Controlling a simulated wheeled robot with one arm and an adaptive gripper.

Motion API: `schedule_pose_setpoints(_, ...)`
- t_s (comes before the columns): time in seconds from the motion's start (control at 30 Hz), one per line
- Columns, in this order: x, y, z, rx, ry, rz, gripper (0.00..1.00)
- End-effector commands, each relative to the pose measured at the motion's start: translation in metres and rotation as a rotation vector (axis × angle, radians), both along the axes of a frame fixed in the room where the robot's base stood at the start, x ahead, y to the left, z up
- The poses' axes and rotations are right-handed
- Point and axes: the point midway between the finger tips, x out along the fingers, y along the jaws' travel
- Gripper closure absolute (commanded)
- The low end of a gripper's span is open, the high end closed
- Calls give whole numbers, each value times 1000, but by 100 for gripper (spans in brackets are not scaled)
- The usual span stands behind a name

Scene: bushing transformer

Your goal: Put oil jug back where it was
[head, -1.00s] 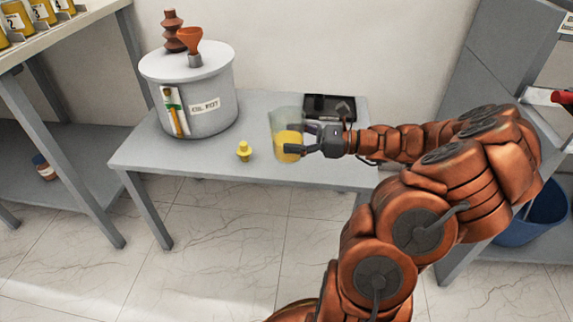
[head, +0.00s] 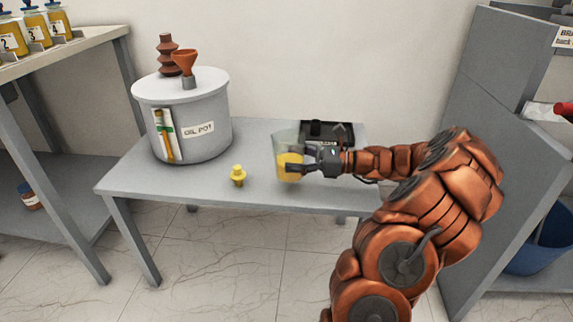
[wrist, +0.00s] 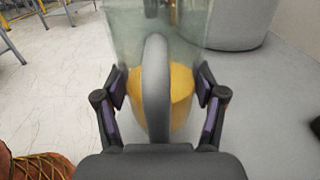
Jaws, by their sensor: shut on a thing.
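The oil jug (head: 288,160) is a clear vessel with yellow oil in its lower part. My gripper (head: 299,166) is shut on it, from its right side in the head view. In the wrist view the jug (wrist: 183,85) stands upright, its grey handle facing me, with one finger pad on each side of my gripper (wrist: 162,92). The jug is over the grey table (head: 208,190), near its front edge. I cannot tell whether its base touches the tabletop.
A grey oil pot (head: 209,146) with an orange funnel (head: 185,62) stands left on the table. A small yellow plug (head: 238,175) lies near the front edge. A black tray (head: 322,134) is behind my gripper. Numbered jars (head: 36,32) stand on a left shelf; a blue bin (head: 537,245) is at right.

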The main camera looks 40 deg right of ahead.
Motion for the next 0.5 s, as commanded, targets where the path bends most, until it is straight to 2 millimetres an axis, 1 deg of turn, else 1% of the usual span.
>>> schedule_pose_setpoints(0.03, 11, -1, -4, -3, 0, 3, 84)
schedule_pose_setpoints(0.1, 23, -6, -5, -5, -1, 0, 84)
schedule_pose_setpoints(0.2, 37, -9, -6, -1, -1, 3, 84)
schedule_pose_setpoints(0.33, 48, -14, -6, -1, -1, 1, 84)
schedule_pose_setpoints(0.5, 54, -15, -5, 0, -1, 1, 84)
